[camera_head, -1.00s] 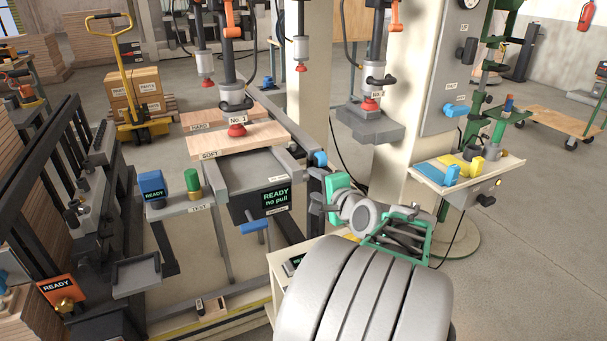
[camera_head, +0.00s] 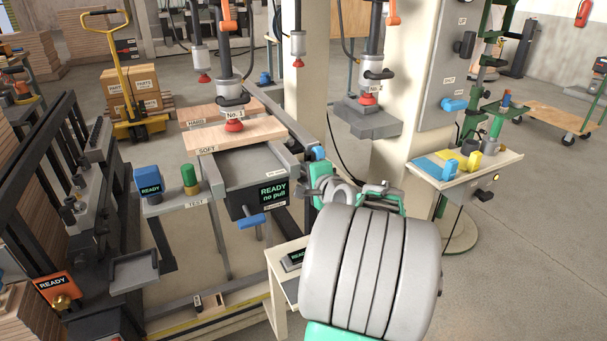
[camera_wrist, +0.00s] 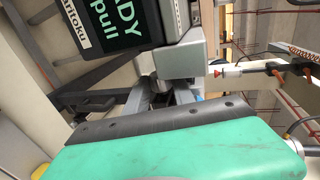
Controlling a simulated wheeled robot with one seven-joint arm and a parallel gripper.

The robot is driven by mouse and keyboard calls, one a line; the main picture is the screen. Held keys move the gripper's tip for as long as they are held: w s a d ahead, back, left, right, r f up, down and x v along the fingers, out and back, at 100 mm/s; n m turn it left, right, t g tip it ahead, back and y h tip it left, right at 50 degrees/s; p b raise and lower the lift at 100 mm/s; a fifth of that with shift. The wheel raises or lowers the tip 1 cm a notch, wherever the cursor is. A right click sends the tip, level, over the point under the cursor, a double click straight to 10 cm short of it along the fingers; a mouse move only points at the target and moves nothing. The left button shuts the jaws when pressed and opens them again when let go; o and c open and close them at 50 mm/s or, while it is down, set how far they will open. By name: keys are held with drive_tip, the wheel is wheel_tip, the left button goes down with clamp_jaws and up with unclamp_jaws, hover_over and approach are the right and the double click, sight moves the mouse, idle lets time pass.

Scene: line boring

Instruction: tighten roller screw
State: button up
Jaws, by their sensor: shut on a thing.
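My gripper (camera_head: 319,172) is at the right end of the grey roller frame, its green body just below a small blue knob (camera_head: 317,152). It is shut on what looks like this knob; the fingertips are mostly hidden. In the wrist view my green gripper body with a dark edge fills the lower half, and a bit of blue (camera_wrist: 188,96) shows just beyond it. The black display box (camera_head: 258,197) reads "READY no pull" and also shows in the wrist view (camera_wrist: 120,25). A blue lever (camera_head: 252,221) sits under the box. No label marks the roller screw.
A soft wood board (camera_head: 238,135) lies behind the box under a red-tipped tool. A test stand with a blue READY unit (camera_head: 149,180) and green cylinder (camera_head: 189,176) is left. A white shelf (camera_head: 467,165) stands right. My large arm link blocks the lower centre.

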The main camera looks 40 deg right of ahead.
clamp_jaws()
drive_tip(key=shift+f, duration=0.1)
drive_tip(key=f+t+b, duration=0.1)
drive_tip(key=b, duration=0.2)
drive_tip(key=shift+b, duration=0.3)
drive_tip(key=t+h+b, duration=0.1)
drive_tip(key=t+b, duration=0.1)
drive_tip(key=b, duration=0.4)
drive_tip(key=t+b, duration=0.2)
drive_tip(key=b, duration=0.3)
drive_tip(key=shift+f+t+h+b, duration=0.2)
drive_tip(key=shift+t+h+b, duration=0.15)
drive_tip(key=shift+t+h, duration=0.05)
drive_tip(key=shift+r, duration=0.1)
